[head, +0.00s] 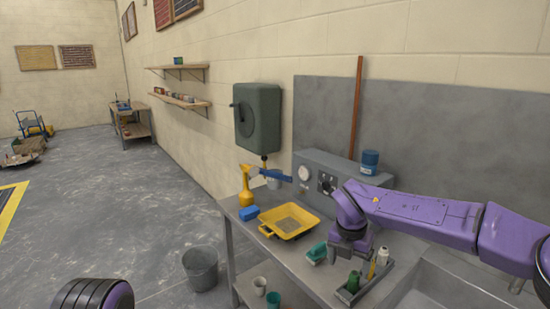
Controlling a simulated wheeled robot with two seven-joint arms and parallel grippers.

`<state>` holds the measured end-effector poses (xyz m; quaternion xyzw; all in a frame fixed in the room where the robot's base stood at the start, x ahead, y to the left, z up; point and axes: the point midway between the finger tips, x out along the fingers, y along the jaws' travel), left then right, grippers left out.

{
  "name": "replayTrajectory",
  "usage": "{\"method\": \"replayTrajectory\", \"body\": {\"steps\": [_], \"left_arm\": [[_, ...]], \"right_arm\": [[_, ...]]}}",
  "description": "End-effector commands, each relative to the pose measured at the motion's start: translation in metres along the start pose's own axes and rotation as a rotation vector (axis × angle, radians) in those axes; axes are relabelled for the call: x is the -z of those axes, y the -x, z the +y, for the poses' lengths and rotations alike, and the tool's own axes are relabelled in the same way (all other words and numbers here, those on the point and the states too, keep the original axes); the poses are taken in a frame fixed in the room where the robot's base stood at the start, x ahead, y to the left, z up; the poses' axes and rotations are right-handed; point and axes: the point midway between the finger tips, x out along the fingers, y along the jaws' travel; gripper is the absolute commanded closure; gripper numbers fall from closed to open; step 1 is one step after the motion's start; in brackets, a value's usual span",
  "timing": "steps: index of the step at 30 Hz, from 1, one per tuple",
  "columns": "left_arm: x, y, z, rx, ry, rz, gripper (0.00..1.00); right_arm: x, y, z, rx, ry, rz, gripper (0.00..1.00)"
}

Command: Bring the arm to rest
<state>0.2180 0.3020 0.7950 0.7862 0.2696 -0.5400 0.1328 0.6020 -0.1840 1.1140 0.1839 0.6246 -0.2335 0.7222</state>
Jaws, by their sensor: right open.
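My right arm (415,208) is purple and reaches in from the right over the metal workbench. Its gripper (350,251) points down above the bench, between a green-and-white brush or sponge (317,253) and a small grey tray (372,283) of bottles. The gripper is open, and nothing shows between its fingers, though they are small and dark here. A purple and black part of my own body shows at the bottom left. My left gripper is out of view.
A sink basin (430,297) lies at front right. A grey control box (310,180) stands behind. A bucket (200,268) is on the floor.

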Motion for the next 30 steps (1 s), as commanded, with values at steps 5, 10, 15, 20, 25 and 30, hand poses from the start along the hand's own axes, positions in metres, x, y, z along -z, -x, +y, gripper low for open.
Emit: {"method": "replayTrajectory", "body": {"steps": [5,10,15,20,25,30], "left_arm": [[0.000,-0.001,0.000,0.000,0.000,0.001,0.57],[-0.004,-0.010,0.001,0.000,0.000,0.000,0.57],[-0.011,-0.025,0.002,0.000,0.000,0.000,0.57],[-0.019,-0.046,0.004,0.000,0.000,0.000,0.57],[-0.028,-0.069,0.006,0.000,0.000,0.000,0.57],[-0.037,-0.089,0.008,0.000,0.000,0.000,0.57]], "right_arm": [[-0.006,-0.031,-0.013,0.110,0.303,-0.160,0.19],[0.003,-0.094,-0.032,0.313,0.774,-0.315,0.19],[0.040,-0.180,-0.059,0.546,1.406,-0.394,0.19],[0.116,-0.274,-0.106,0.681,2.118,-0.359,0.19],[0.216,-0.345,-0.183,0.610,2.748,-0.230,0.19],[0.291,-0.376,-0.268,0.429,3.075,-0.042,0.19]]}}
